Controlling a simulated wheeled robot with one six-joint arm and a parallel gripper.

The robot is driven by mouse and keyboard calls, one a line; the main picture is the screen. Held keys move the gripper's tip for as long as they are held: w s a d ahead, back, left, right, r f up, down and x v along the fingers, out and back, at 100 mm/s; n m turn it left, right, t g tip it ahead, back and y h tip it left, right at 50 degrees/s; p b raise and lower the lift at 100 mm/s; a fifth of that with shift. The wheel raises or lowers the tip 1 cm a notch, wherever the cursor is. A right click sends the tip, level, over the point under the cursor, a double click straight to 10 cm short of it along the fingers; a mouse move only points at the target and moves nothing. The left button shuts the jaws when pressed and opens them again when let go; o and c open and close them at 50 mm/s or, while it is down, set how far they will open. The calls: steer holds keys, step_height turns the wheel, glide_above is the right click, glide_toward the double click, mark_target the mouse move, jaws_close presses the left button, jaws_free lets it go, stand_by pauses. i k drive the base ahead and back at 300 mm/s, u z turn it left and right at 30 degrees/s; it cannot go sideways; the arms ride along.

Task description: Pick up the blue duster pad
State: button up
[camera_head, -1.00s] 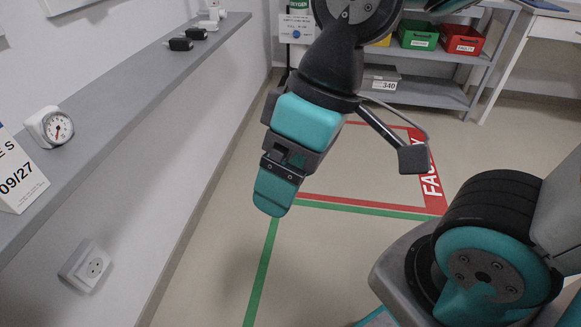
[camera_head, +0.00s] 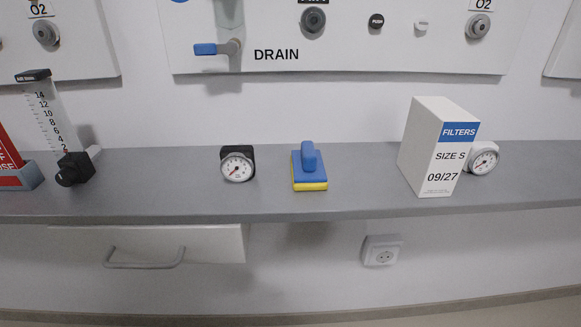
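The blue duster pad (camera_head: 308,169) lies on the grey shelf (camera_head: 350,205), near the middle of the head view. It has a blue top with an upright blue handle and a yellow layer underneath. Nothing covers it. My gripper is not in view now, so its distance from the pad cannot be seen.
A black-backed gauge (camera_head: 237,164) stands left of the pad. A white filter box (camera_head: 436,147) and a white gauge (camera_head: 482,158) stand to its right. A flowmeter (camera_head: 60,125) and a red item (camera_head: 12,160) are far left. A drain valve (camera_head: 218,48) sits on the wall above.

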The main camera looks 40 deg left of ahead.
mark_target(307, 172)
steer(key=u, duration=1.4)
